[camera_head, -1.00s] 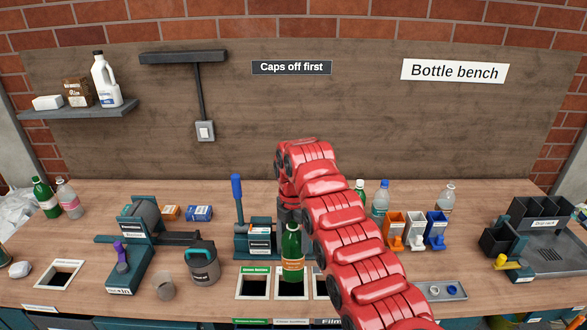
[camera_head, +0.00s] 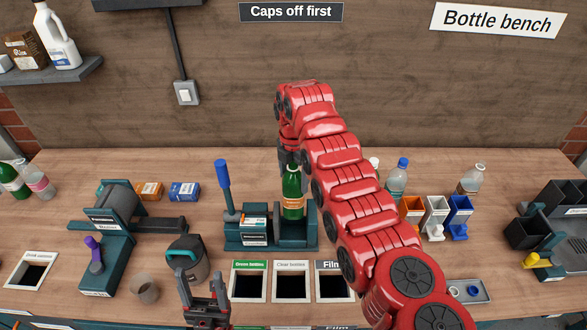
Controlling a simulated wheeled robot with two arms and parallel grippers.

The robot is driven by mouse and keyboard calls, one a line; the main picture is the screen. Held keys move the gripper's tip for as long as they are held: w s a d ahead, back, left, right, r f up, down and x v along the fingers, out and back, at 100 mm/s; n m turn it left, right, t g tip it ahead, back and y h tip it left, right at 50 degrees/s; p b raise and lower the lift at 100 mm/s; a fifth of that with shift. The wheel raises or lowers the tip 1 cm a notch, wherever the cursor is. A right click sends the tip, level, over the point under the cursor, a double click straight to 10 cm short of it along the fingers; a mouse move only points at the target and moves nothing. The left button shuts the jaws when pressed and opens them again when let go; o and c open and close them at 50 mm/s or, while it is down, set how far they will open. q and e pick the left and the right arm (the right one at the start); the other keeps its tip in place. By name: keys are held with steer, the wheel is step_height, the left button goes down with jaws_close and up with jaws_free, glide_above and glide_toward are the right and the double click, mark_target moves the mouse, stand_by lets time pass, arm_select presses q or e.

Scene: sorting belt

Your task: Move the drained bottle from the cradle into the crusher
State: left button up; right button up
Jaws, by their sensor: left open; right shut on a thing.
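The green bottle (camera_head: 292,193) with an orange label stands upright at the teal crusher (camera_head: 255,238), the machine with a raised blue lever (camera_head: 223,175). Its base is in or just over the open bay at the crusher's right side; I cannot tell if it touches the floor. My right gripper (camera_head: 291,168) is shut on the bottle's neck from above, partly hidden by its own arm. My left gripper (camera_head: 205,300) is open and empty at the bottom, in front of a grey jug. I cannot tell for sure which fixture is the cradle.
Labelled bench openings, one of them for green bottles (camera_head: 248,287), lie in front of the crusher. A grey jug (camera_head: 187,262) and a teal machine with a grey drum (camera_head: 118,207) stand left. Clear bottles (camera_head: 397,177) and coloured bins (camera_head: 435,217) stand right, with a dark rack (camera_head: 530,232) beyond.

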step_height(320, 180, down, 5)
steer(key=shift+r, duration=0.1)
step_height(320, 180, down, 4)
steer(key=shift+f+b, duration=0.2)
steer(key=shift+b, duration=0.75)
steer(key=shift+f+b, duration=0.45)
steer(key=shift+f, duration=0.25)
steer(key=shift+f+b, duration=0.2)
steer(key=shift+b, duration=0.1)
steer(key=shift+f+b, duration=0.6)
steer(key=shift+b, duration=0.05)
steer(key=o, duration=1.2)
steer(key=shift+c, duration=0.2)
